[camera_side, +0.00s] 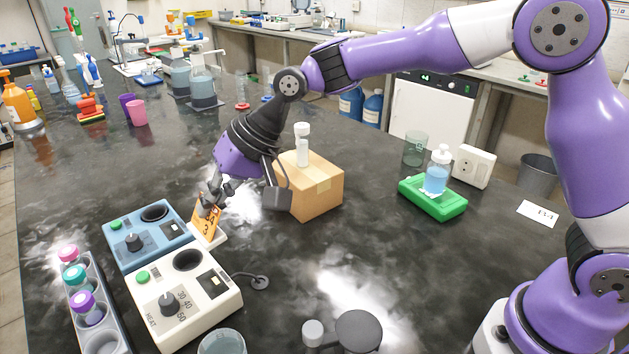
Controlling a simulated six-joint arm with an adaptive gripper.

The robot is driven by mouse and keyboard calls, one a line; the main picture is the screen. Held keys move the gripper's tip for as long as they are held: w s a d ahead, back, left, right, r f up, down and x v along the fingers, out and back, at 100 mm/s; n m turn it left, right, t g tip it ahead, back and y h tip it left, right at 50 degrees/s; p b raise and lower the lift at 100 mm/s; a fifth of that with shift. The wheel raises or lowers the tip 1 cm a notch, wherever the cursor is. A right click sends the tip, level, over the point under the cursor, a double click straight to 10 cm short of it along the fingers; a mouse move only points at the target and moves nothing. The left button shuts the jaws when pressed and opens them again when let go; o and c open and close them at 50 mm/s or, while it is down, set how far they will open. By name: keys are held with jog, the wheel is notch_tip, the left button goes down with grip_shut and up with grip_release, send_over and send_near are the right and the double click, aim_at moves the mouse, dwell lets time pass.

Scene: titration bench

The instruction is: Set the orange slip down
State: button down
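The orange slip (206,221) is a small card with dark figures on it. It stands tilted between my gripper's fingers, just right of the blue heater unit. My gripper (212,198) points down and to the left and appears shut on the slip's upper part. A pale block or plate (217,240) shows at the slip's lower right edge. I cannot tell whether the slip touches it or the bench. The fingers hide part of the slip.
The blue unit (143,240) and the white heater (190,304) lie left of and below the slip. A cardboard box (316,188) with a white-capped vial (302,148) stands behind my gripper. A rack with capped tubes (99,318) is at lower left.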

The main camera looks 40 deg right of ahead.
notch_tip(320, 180, up, 11)
jog(key=w+d+m+t+h, duration=0.3)
jog(key=d+m, duration=0.4)
jog(key=d, duration=0.9)
jog(key=w+d+m+t+h, duration=0.15)
jog(key=d+m+h, duration=0.45)
jog(key=d, duration=1.1)
notch_tip(320, 180, down, 11)
jog(key=y, duration=0.2)
jog(key=shift+m, duration=0.3)
jog(key=d+f, duration=0.2)
jog(key=d, duration=0.1)
jog(key=w+d+f, duration=0.1)
jog(key=d+f, duration=0.1)
jog(key=d, duration=0.1)
jog(key=d+f, duration=0.2)
jog(key=d, duration=0.2)
jog(key=shift+w+d+f, duration=0.1)
jog(key=shift+w+f, duration=0.25)
jog(key=shift+d+f, duration=0.15)
jog(key=shift+d, duration=0.15)
jog(key=shift+d+f, duration=0.1)
jog(key=shift+f, duration=1.95)
jog(key=shift+f, duration=0.1)
